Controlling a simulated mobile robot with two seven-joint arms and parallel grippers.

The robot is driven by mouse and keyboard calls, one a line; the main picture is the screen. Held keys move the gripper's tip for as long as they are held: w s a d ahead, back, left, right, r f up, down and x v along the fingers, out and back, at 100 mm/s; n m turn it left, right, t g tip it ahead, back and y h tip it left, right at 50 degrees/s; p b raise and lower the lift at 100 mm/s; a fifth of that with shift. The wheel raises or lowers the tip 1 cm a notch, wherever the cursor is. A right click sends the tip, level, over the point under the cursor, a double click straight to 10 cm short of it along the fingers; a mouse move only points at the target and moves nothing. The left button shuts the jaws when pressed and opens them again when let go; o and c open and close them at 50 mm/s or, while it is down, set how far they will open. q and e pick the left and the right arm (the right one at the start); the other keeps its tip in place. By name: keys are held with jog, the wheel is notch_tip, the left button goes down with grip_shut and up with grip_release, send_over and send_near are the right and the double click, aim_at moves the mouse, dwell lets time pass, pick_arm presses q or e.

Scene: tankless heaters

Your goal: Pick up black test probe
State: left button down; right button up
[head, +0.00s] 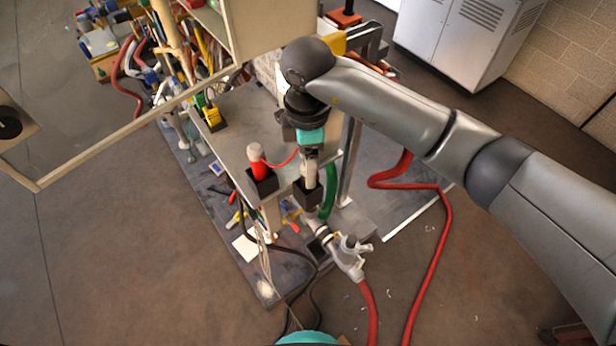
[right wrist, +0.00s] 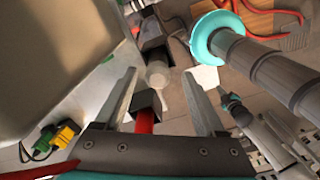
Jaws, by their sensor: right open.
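My right gripper (right wrist: 159,73) is open, with its two fingers apart in the right wrist view. A pale cylinder top (right wrist: 157,76) shows between the fingertips, in line with a dark block (right wrist: 152,38); I cannot tell whether the fingers touch it. In the head view my right gripper hangs under the teal band over a black holder (head: 306,194), which seems to be the black test probe's place. The probe itself is largely hidden by my gripper there. The red probe (head: 261,168) stands in its own black holder to the left. My left gripper is not in view.
A yellow meter (head: 211,116) stands on the grey bench top (head: 232,122). Red hoses (head: 440,236), a grey valve fitting (head: 349,256) and black cables lie below. A white cabinet (head: 468,45) stands behind.

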aim_at(305, 191)
notch_tip(305, 191, down, 5)
jog(key=shift+w+r, duration=0.15)
grip_shut()
dwell(0.6)
